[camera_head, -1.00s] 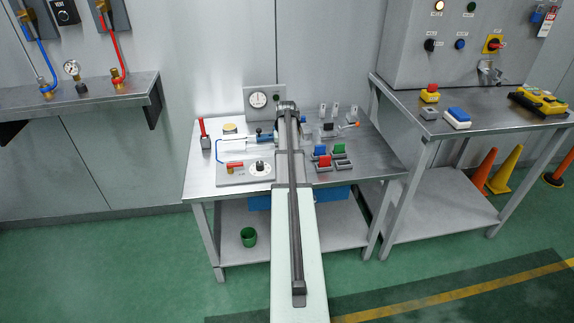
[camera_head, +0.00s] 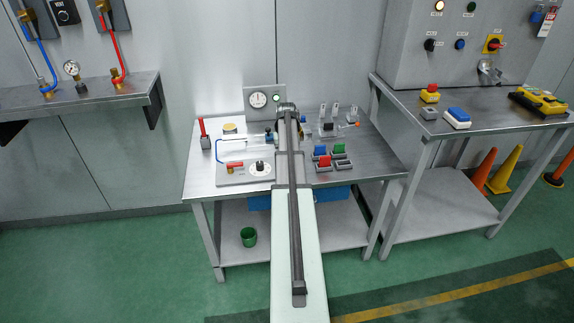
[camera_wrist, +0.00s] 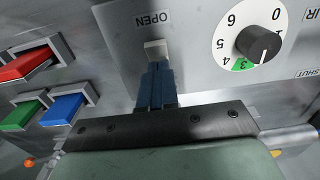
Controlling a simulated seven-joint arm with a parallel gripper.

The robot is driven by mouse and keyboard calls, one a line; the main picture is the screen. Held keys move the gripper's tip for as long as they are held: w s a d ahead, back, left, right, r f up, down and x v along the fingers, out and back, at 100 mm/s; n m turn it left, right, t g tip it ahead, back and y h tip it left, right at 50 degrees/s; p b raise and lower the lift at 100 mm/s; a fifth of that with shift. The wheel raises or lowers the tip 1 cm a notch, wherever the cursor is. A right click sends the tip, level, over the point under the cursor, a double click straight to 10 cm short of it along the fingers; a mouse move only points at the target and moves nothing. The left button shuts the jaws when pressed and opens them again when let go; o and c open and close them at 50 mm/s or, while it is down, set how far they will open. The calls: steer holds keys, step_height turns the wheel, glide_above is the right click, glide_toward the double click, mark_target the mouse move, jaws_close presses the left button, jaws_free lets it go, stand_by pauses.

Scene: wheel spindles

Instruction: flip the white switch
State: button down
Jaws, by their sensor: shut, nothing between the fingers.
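The white switch (camera_wrist: 156,48) stands on a grey panel beside the OPEN label in the wrist view. My gripper (camera_wrist: 156,68) has its two blue fingers pressed together, with the tips at the switch's near side. They look touching or nearly so; I cannot tell which. Nothing shows between the fingers. In the head view my arm runs over the workbench (camera_head: 210,172) and hides the switch and my fingertips.
A numbered dial (camera_wrist: 257,43) with a black knob sits right of the switch. Red (camera_wrist: 28,66), green (camera_wrist: 20,115) and blue (camera_wrist: 62,109) rockers lie to the left. In the head view a gauge (camera_head: 258,99) stands behind my arm, and a red lever (camera_head: 203,133) stands at left.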

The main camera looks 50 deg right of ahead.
step_height(320, 180, up, 7)
steer(key=shift+f, duration=0.15)
stand_by(0.8)
steer(key=shift+w, duration=0.1)
